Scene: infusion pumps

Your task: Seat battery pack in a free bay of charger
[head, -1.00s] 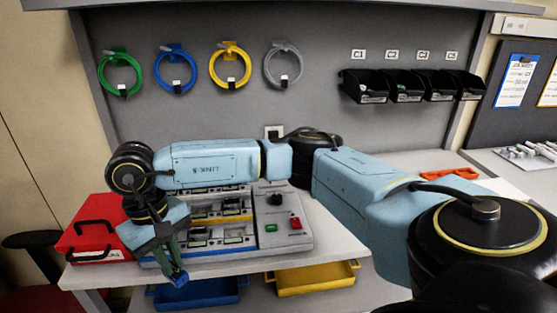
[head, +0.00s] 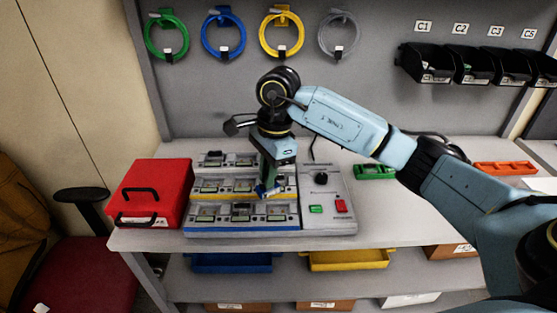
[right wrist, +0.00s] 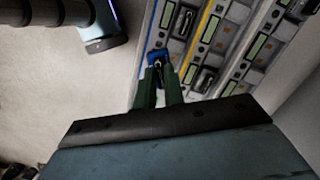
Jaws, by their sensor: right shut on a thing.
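The charger (head: 242,232) is a stepped grey unit on the bench, with rows of bays edged in blue, yellow and pale grey. It also shows in the right wrist view (right wrist: 148,25). Some bays hold dark packs with black handles; others look empty. My right gripper (head: 268,186) points down over the charger's middle and front rows, towards their right end. It is shut on a small battery pack with a blue top (right wrist: 157,56), held between the green fingers in the wrist view. Most of the pack is hidden, and its height above the bays cannot be told. My left gripper is out of view.
A control panel (head: 328,213) with a knob and green and red buttons adjoins the charger's right side. A red case (head: 150,190) stands left. Green (head: 374,172) and orange (head: 505,168) trays lie right. Blue (head: 232,263) and yellow (head: 348,260) trays sit below.

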